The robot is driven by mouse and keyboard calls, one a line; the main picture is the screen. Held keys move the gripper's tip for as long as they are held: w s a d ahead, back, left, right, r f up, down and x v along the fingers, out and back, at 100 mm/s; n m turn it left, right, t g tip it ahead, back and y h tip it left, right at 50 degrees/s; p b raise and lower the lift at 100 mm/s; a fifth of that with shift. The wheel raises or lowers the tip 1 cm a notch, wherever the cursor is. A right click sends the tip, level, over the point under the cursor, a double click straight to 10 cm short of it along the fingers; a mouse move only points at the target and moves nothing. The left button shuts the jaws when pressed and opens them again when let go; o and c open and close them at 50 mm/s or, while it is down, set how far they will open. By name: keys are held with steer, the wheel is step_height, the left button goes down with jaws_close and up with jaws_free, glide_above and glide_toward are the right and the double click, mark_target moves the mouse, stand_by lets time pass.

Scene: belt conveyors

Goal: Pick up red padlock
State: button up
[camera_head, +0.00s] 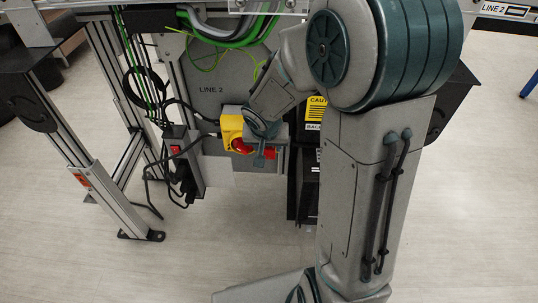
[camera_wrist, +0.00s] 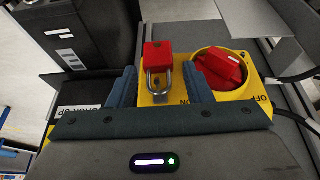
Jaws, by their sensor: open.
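The red padlock (camera_wrist: 158,56) shows in the wrist view with its silver shackle toward me, at the yellow switch box (camera_wrist: 181,73). My gripper (camera_wrist: 160,82) is open, with one blue finger on each side of the padlock's shackle. I cannot tell whether the fingers touch it. A red rotary knob (camera_wrist: 222,68) sits on the box to the right of the padlock. In the head view, the yellow box (camera_head: 231,128) is on the grey LINE 2 panel, and my gripper (camera_head: 262,153) is in front of it. Red parts show beside the gripper there, partly hidden.
Cables (camera_head: 222,38) hang above the panel. A metal frame leg (camera_head: 105,195) stands left. Floor in front is clear.

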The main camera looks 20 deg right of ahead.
mark_target(269, 149)
steer(key=b+x, duration=0.2)
steer(key=x, duration=0.3)
steer(key=shift+d+f, duration=0.1)
steer(key=c, duration=0.8)
steer(key=shift+r, duration=0.25)
steer(key=shift+c, duration=0.2)
